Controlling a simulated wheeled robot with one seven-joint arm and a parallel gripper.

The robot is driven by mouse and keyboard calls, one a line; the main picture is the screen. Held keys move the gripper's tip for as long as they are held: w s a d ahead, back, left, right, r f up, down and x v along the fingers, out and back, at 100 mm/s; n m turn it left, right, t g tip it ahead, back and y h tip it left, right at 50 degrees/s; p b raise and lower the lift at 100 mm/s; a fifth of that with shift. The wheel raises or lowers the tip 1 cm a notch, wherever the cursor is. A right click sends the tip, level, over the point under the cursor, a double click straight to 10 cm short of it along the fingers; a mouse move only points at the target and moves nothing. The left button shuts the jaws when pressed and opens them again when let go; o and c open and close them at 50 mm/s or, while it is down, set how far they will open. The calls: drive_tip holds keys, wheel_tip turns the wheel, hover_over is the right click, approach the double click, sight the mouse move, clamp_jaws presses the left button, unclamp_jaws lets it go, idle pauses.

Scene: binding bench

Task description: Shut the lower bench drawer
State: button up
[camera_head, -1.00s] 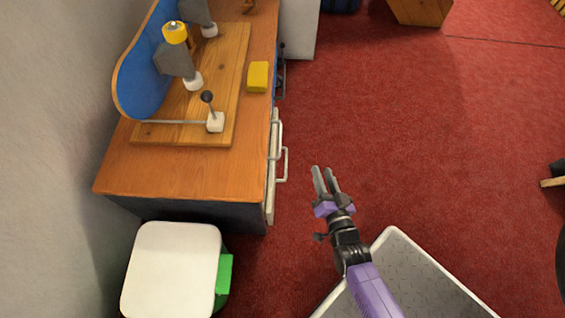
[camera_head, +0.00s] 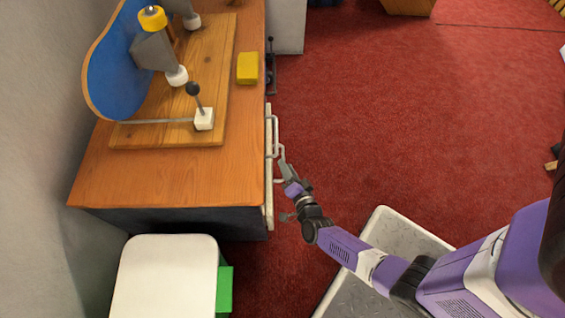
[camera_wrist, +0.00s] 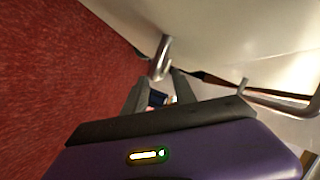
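The wooden-topped bench (camera_head: 170,180) stands at left in the head view, with pale drawer fronts (camera_head: 268,195) on its right side. Metal bar handles (camera_head: 271,124) stick out from these fronts. My gripper (camera_head: 283,170) is beside the fronts at the handles, partly overlapping one. In the wrist view my gripper (camera_wrist: 157,82) has its two dark fingers apart, with a metal handle end (camera_wrist: 160,58) at or just beyond the tips. Another handle (camera_wrist: 275,98) shows at right on a pale front. How far the lower drawer stands out is hard to tell from above.
A white-topped bin or stool (camera_head: 165,275) with a green part stands at the bench's near end. A grey tray-like platform (camera_head: 400,240) lies below my arm. A yellow block (camera_head: 247,68) and a wooden board with clamps are on the bench. Red carpet is clear to the right.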

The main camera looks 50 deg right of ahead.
drive_tip(key=shift+b+x, duration=0.65)
drive_tip(key=shift+x, duration=1.15)
clamp_jaws()
